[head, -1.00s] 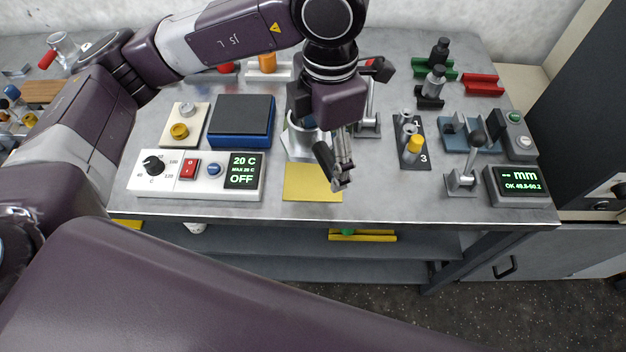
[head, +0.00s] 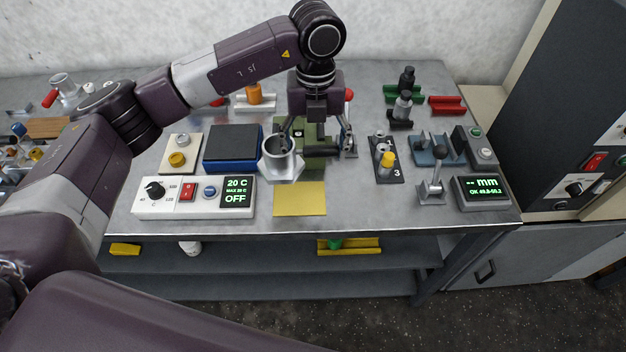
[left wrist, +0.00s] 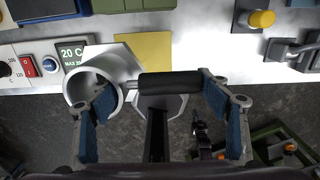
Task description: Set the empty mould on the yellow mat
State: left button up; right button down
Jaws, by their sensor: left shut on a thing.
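The mould is a grey, open cup with a hexagonal flange (head: 281,160); its inside looks empty. It also shows in the left wrist view (left wrist: 110,70), with a black bar-shaped handle (left wrist: 170,89) to its right. My left gripper (head: 317,145) is shut on the mould, its fingers spread wide, one by the cup and one by the handle's end. Exact contact is hard to tell. The yellow mat (head: 300,199) lies bare on the bench, just below the mould in the head view; it also shows in the left wrist view (left wrist: 145,48). My right gripper is out of view.
A heater panel (head: 194,197) reading OFF stands left of the mat. A blue-black block (head: 232,148) is behind it. A numbered rack (head: 385,165), a lever (head: 434,182) and a gauge display (head: 482,192) stand to the right. The bench's front edge is close below the mat.

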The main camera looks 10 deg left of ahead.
pick_arm(q)
notch_tip(320, 180, down, 11)
jog(key=p, duration=0.2)
jog(key=shift+p, duration=0.4)
jog(key=shift+f, duration=0.3)
jog(key=shift+f, duration=0.15)
jog(key=o, duration=1.7)
jog(key=shift+s, duration=0.1)
jog(key=shift+r, duration=0.2)
